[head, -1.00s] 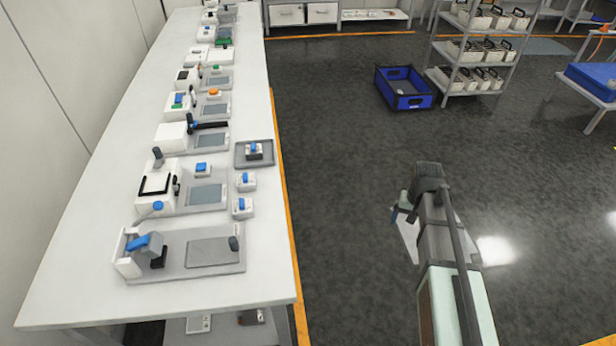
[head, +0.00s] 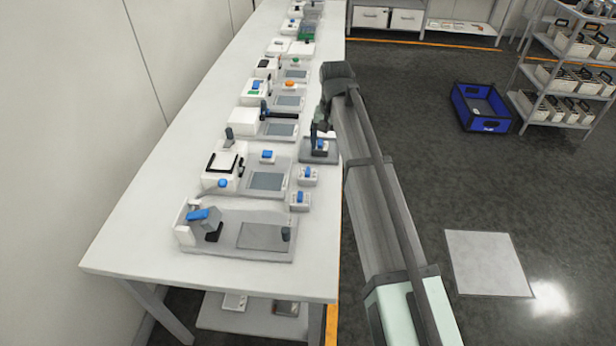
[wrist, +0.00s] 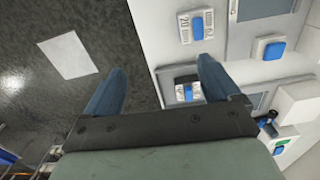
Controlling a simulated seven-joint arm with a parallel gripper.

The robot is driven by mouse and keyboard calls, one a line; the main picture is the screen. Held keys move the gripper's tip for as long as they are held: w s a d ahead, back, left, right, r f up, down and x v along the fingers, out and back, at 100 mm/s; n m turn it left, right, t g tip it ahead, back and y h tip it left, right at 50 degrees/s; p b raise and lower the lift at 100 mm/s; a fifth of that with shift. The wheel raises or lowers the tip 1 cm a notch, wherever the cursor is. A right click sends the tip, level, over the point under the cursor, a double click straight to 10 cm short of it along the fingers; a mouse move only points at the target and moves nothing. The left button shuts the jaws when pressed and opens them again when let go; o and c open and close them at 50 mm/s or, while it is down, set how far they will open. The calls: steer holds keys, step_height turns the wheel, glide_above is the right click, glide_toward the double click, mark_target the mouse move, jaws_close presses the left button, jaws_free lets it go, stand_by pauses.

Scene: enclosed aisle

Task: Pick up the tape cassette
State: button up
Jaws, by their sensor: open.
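A small pale block with a blue part and a dark top sits on a grey tray (head: 332,157) at the bench's right edge. It looks like the tape cassette (head: 320,145), mostly behind my gripper (head: 320,127) in the head view. In the wrist view the cassette (wrist: 187,92) shows beyond the fingers, nearer the right one. My gripper (wrist: 162,66) is open and empty, its fingers wide apart. Similar white blocks with blue tops stand in front of the tray, one nearer (head: 308,177) and one at the front (head: 299,202). I cannot tell their types apart.
The long white bench (head: 140,235) carries several devices with grey plates, including one behind the tray with a black handle (head: 278,115). A blue crate (head: 482,107) and a shelf rack (head: 560,75) stand across the aisle.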

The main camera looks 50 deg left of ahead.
steer(key=s+a+r, duration=0.3)
steer(key=s+a, duration=0.1)
glide_above(308, 170)
steer(key=shift+n, duration=0.3)
steer(key=f, duration=0.8)
steer(key=shift+w+a+f, duration=0.1)
steer(key=shift+w+f, duration=0.05)
steer(key=shift+w, duration=0.1)
steer(key=shift+s+f, duration=0.15)
steer(key=shift+f, duration=1.2)
steer(key=shift+s+f, duration=0.1)
steer(key=shift+f, duration=1.2)
steer(key=shift+c, duration=0.2)
steer(key=c, duration=1.1)
